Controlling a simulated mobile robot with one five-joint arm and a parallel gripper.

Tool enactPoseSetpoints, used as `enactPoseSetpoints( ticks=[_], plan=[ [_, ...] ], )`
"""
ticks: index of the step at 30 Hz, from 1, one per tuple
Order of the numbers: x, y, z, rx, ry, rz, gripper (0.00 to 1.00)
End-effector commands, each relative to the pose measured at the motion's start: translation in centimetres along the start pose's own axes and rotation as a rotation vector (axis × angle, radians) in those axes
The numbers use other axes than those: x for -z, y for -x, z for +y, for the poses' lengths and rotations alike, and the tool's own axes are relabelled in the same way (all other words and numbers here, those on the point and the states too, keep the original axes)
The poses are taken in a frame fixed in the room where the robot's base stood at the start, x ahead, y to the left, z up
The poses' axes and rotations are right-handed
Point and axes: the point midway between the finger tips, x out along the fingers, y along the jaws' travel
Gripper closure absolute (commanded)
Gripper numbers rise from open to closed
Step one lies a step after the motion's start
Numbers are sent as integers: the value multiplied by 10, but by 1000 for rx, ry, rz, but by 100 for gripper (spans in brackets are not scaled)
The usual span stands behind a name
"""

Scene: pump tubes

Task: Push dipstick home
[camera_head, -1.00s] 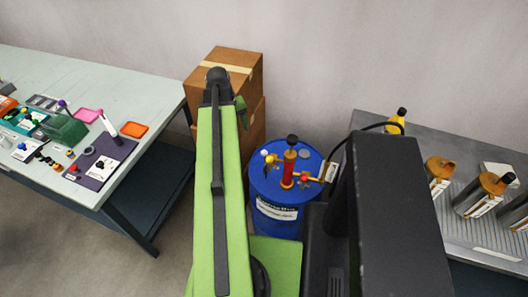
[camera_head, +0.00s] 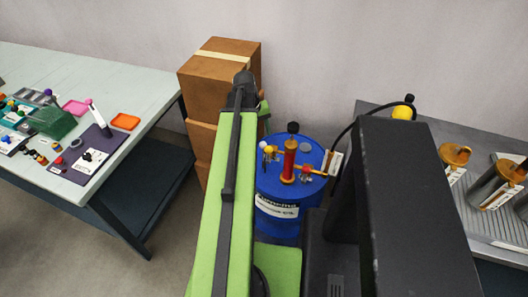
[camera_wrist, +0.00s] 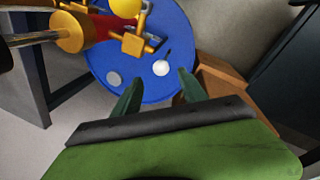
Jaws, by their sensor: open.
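A blue drum (camera_head: 318,190) stands in front of the wall with a red hand pump (camera_head: 290,160) on its top. Contact cannot be told.
Stacked cardboard boxes (camera_head: 215,75) stand behind my arm, left of the drum. A workbench (camera_head: 130,75) with small items is at left. A grey bench (camera_head: 445,150) with metal cylinders (camera_head: 495,185) is at right. A grey cap (camera_head: 305,147) lies on the drum top.

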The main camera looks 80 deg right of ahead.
Motion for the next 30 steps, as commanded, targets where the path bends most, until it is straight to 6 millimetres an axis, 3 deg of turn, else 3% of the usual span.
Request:
enactPoseSetpoints(
  ticks=[1,9,13,21,30],
  plan=[
    [0,-22,-2,0,0,0,50],
    [0,-72,-1,0,-1,0,50],
    [0,-80,-1,0,0,0,50],
    [0,-78,0,0,0,0,52],
    [0,-78,1,-1,0,0,91]
  ],
)
